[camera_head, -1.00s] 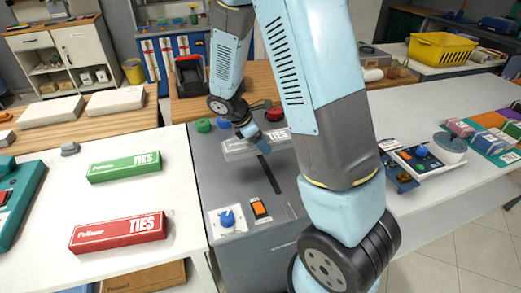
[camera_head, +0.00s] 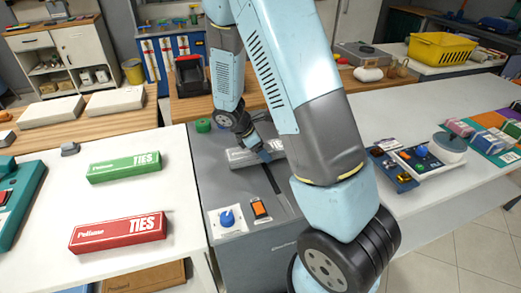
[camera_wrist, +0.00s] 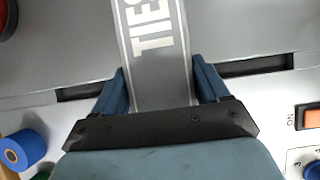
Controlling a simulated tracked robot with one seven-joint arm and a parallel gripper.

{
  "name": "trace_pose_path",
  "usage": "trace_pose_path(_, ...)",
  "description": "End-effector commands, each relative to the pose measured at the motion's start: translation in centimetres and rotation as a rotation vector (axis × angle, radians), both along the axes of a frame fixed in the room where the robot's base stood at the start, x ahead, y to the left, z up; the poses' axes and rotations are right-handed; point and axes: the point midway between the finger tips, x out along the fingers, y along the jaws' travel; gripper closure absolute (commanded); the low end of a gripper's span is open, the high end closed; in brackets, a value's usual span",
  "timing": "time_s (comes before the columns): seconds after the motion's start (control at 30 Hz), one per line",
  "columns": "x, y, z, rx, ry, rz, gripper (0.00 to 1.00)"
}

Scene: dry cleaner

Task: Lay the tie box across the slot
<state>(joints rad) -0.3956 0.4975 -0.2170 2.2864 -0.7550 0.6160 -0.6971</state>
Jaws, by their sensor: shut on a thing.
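My gripper (camera_head: 263,151) is shut on a grey tie box (camera_head: 241,158) with white "TIES" lettering. In the wrist view my blue fingers (camera_wrist: 163,72) flank the box (camera_wrist: 150,40), which runs up out of the top edge. The dark slot (camera_head: 271,180) in the grey machine top runs under the box. In the wrist view the slot (camera_wrist: 255,66) shows on both sides of the box, so the box lies crosswise over it. I cannot tell whether the box touches the surface.
A red tie box (camera_head: 118,232) and a green tie box (camera_head: 124,167) lie on the white counter to the left. The machine top carries a blue knob (camera_head: 227,218), an orange switch (camera_head: 259,208) and a green button (camera_head: 203,125). My arm hides the machine's right side.

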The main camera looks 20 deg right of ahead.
Motion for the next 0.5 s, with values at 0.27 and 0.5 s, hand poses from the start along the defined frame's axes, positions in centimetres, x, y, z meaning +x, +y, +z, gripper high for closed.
trace_pose_path(0.27, -0.02, 0.03, -0.69, 0.000, 0.001, 0.000, 0.58)
trace_pose_path(0.5, -0.01, 0.07, -0.98, 0.001, 0.001, 0.001, 0.17)
